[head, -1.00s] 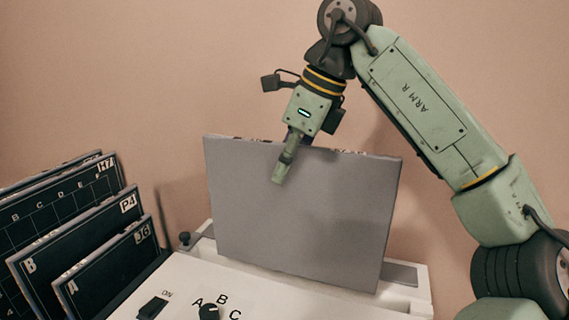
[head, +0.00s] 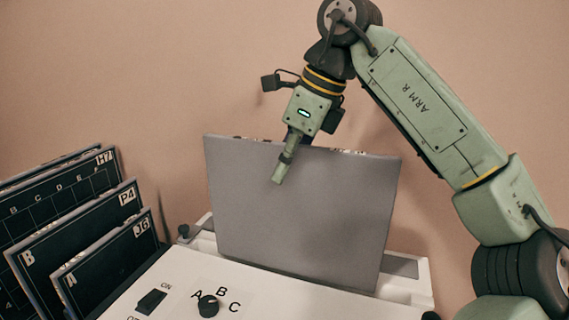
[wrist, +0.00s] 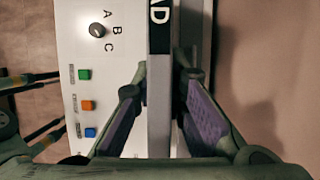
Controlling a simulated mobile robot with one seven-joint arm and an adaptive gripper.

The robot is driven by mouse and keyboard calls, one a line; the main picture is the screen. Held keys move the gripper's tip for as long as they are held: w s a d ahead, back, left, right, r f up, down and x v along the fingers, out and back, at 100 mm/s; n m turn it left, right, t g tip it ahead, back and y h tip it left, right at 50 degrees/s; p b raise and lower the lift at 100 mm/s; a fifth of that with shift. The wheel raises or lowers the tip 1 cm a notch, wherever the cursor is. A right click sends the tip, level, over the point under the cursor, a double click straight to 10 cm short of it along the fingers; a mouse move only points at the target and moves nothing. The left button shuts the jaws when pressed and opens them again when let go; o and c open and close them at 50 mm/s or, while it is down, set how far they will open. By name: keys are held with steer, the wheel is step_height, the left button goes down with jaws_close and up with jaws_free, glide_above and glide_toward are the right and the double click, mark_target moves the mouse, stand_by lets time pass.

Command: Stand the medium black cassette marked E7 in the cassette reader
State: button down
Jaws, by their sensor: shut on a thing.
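A cassette (head: 300,215) shows a plain grey broad face in the head view. My gripper (head: 281,172) is shut on its top edge, left of the middle. In the wrist view the edge of the cassette (wrist: 159,110) runs between the two purple-padded fingers. No E7 mark shows on the visible sides. The cassette stands nearly upright, slightly tilted in the picture, over the white cassette reader (head: 265,284). Its lower edge meets the reader behind the front panel; I cannot tell whether it is in the slot or just above it.
A rack at the left holds several black cassettes (head: 100,265) with white marks, one reading P4. The reader's panel has a black dial (head: 208,306) marked A, B, C and a switch (head: 151,302). Coloured buttons (wrist: 87,105) show in the wrist view. A bare wall (head: 150,70) stands behind.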

mark_target(319, 148)
step_height(319, 148, down, 10)
steer(key=b, duration=0.6)
steer(key=shift+r, duration=0.15)
stand_by(2.0)
steer(key=c, duration=1.5)
jaws_free()
steer(key=shift+c, duration=0.2)
steer(key=shift+b, duration=0.3)
steer(key=v, duration=1.2)
